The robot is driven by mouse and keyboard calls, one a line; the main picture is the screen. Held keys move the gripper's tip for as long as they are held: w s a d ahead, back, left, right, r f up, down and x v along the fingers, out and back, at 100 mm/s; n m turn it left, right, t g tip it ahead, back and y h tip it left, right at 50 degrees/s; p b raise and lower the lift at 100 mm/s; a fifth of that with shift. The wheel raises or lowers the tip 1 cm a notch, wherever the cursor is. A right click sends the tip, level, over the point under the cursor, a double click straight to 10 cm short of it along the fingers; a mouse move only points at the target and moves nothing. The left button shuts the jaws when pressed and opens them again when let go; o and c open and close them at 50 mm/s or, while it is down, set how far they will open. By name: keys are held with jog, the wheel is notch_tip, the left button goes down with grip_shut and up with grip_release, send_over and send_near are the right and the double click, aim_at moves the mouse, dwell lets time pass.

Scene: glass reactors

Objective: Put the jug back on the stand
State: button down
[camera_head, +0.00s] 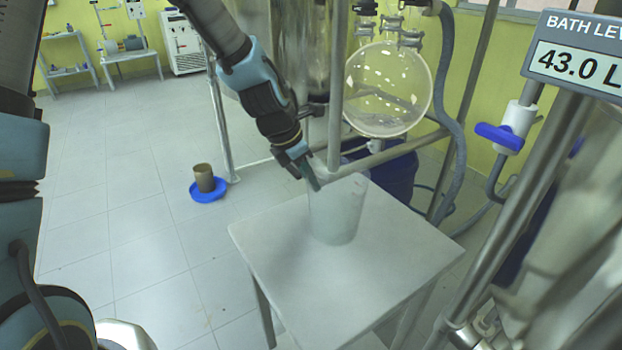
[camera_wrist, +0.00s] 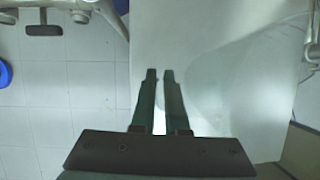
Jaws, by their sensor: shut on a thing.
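The jug (camera_head: 338,216) is a pale, see-through vessel, upright over the white square top of the stand (camera_head: 290,275) in the head view. I cannot tell whether its base touches the top. My gripper (camera_head: 314,185) comes down from the upper left and is shut on the jug's left upper edge. In the wrist view, the two dark green fingers (camera_wrist: 160,75) are close together, with a narrow gap between them. The jug (camera_wrist: 222,75) shows there only as a faint clear shape to the right of the fingers, over the white stand top (camera_wrist: 180,30).
A metal frame with a round glass flask (camera_head: 390,90) stands behind the stand. A valve with a blue handle (camera_head: 499,137) and metal pipes are at the right. A brown cup in a blue dish (camera_head: 208,193) sits on the floor to the left. The stand top's front is clear.

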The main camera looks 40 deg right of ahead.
jog(key=shift+f, duration=0.2)
jog(key=c, duration=0.9)
grip_release()
jog(key=shift+r, duration=0.15)
jog(key=b+v, duration=0.1)
jog(key=v, duration=1.1)
jog(key=shift+a, duration=0.1)
jog(key=w+a+f+m+t+y, duration=0.15)
jog(key=a+m, duration=0.25)
jog(key=a, duration=0.4)
jog(key=w+a+f+m, duration=0.1)
jog(key=w+a+m, duration=0.25)
jog(key=a, duration=0.55)
jog(key=w+a+f+m+t+y, duration=0.15)
jog(key=a+m, duration=0.25)
jog(key=a, duration=0.4)
jog(key=a+m, duration=0.2)
jog(key=a, duration=0.2)
jog(key=s+a+m, duration=0.1)
jog(key=a+m, duration=0.1)
jog(key=a, duration=0.1)
jog(key=a+m+y, duration=0.1)
jog(key=a+m, duration=0.1)
jog(key=a, duration=0.2)
jog(key=shift+s+a+f+m, duration=0.2)
jog(key=shift+s+a+m, duration=0.1)
jog(key=shift+s, duration=0.1)
